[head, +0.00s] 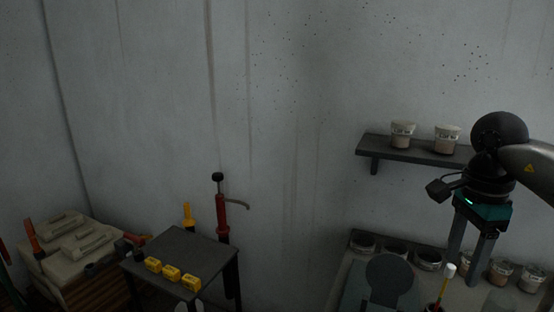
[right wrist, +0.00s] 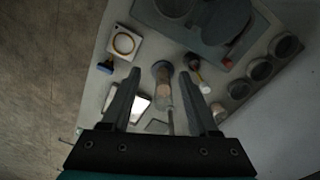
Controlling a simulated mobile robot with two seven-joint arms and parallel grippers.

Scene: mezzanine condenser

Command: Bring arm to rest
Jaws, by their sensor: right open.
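My right arm comes in from the right in the head view, and its gripper (head: 464,268) points down over the right-hand bench. The two fingers are apart. The gripper also shows in the right wrist view (right wrist: 161,76), where its fingers stand wide with nothing clearly held. A small cylindrical container (right wrist: 163,72) shows between the fingers, seemingly below them on the bench. My left gripper is not in view.
The bench (right wrist: 98,60) carries a grey device (head: 388,280), a row of round holders, and several cups (head: 500,272). A wall shelf (head: 420,151) with two cups stands behind the gripper. A small dark table (head: 185,248) with yellow blocks is at left.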

